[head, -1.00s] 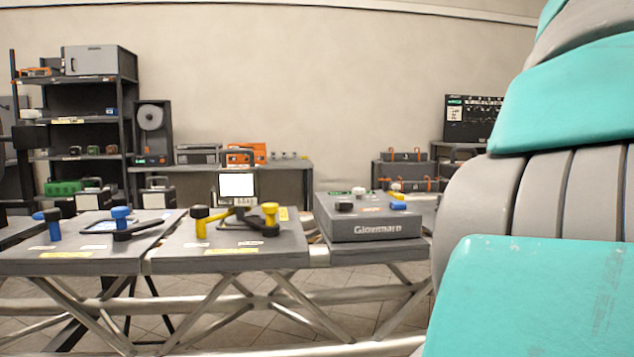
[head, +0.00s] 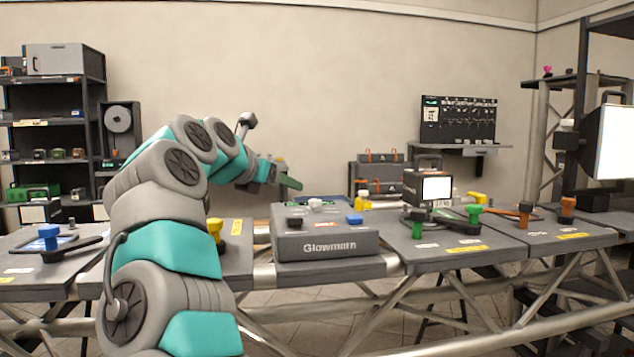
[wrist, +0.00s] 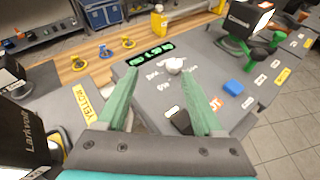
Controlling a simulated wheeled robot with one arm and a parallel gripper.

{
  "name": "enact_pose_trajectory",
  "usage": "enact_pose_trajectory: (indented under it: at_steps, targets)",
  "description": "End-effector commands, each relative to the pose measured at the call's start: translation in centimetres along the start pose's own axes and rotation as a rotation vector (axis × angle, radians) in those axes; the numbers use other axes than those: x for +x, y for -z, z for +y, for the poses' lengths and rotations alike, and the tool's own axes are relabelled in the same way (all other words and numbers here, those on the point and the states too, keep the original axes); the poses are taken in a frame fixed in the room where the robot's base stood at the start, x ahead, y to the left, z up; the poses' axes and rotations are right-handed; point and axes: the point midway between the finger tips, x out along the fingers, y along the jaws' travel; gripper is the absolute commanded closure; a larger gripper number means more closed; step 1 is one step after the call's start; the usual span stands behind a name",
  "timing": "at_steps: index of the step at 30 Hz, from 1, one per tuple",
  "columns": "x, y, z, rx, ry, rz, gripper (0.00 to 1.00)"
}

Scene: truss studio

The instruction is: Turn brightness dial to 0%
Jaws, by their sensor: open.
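The grey Glowmann control box (head: 330,246) stands on the truss table in the middle of the head view. Its top carries a white round knob (wrist: 175,66), a black knob or switch (wrist: 182,121) and a blue one (wrist: 233,87). A small green-lit display (wrist: 150,54) sits at its far edge; its reading is too small to tell. Small labels near the white knob are unreadable, so I cannot tell which control is brightness. My gripper (wrist: 161,76) is open and empty, its green fingers above the box, pointing toward the white knob. In the head view it (head: 290,183) hovers above the box's back left.
A panel with a "YELLOW" label (wrist: 84,103) lies left of the box. Black Larkvolt box (wrist: 25,140) is close at left.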

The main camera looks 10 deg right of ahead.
Motion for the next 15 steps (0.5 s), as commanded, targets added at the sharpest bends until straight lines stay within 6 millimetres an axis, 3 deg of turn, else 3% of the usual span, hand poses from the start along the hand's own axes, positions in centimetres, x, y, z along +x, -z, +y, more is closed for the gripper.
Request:
enact_pose_trajectory:
  at_steps: [4, 15]
  targets:
    - [2.0, 1.4, -1.8, -0.03, 0.103, 0.015, 0.31]
    - [6.6, 1.3, -2.5, -0.031, 0.107, 0.016, 0.31]
